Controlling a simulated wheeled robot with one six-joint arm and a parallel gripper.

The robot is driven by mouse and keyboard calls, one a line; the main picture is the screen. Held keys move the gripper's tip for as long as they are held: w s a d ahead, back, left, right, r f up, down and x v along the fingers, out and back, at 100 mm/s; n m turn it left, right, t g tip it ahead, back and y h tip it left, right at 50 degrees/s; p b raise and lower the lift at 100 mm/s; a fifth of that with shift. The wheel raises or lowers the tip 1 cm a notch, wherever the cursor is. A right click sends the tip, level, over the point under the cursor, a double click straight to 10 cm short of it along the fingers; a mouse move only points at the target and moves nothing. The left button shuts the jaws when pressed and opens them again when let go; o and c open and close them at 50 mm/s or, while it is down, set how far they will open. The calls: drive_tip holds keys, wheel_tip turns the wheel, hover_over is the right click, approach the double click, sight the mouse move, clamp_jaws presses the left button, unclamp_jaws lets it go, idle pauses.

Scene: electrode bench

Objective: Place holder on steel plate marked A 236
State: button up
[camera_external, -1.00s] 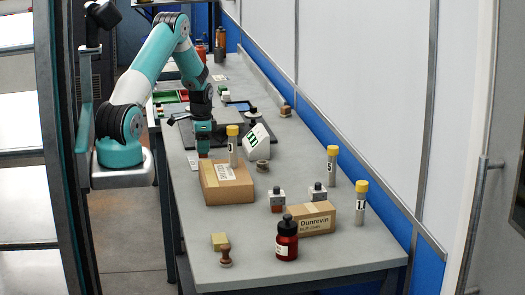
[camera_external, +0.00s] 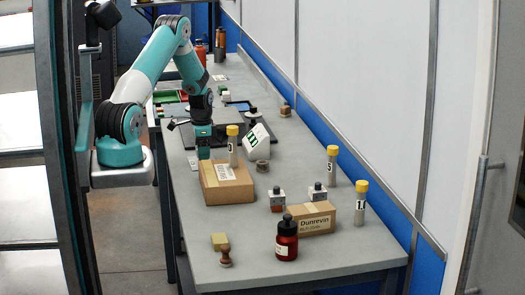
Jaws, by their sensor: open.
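My gripper (camera_external: 204,153) points down over the bench, just behind the larger cardboard box and left of a yellow-capped tube. Its jaws are open; the fingertips are small and partly hidden by the box, and I cannot tell whether anything is between them. Dark flat plates (camera_external: 179,136) lie on the bench behind and beside my gripper. No marking A 236 can be read, so I cannot tell which plate is the steel one. I cannot surely pick out the holder; a small brown spool-like piece (camera_external: 263,166) stands to the right of my gripper.
A larger cardboard box (camera_external: 227,187) stands close in front, with a yellow-capped tube (camera_external: 232,151) by it. A white slanted block (camera_external: 257,141) is to the right. A Dunrevin box (camera_external: 310,218), red bottle (camera_external: 286,240) and stamp (camera_external: 225,256) stand nearer.

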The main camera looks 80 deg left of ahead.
wheel_tip(320, 180, up, 12)
drive_tip(key=b, duration=0.2)
drive_tip(key=shift+b, duration=0.35)
drive_tip(key=shift+d+r, duration=0.15)
drive_tip(key=shift+r, duration=0.05)
drive_tip(key=d+r+n+y, duration=0.25)
drive_tip(key=d+r, duration=0.65)
drive_tip(key=d, duration=0.5)
drive_tip(key=s+d+r+n+y, duration=0.1)
drive_tip(key=s+d+r+n, duration=0.2)
drive_tip(key=s+d, duration=0.6)
drive_tip(key=shift+s+d+n+y, duration=0.2)
drive_tip(key=shift+d+n+y, duration=0.15)
drive_tip(key=shift+d+n, duration=0.6)
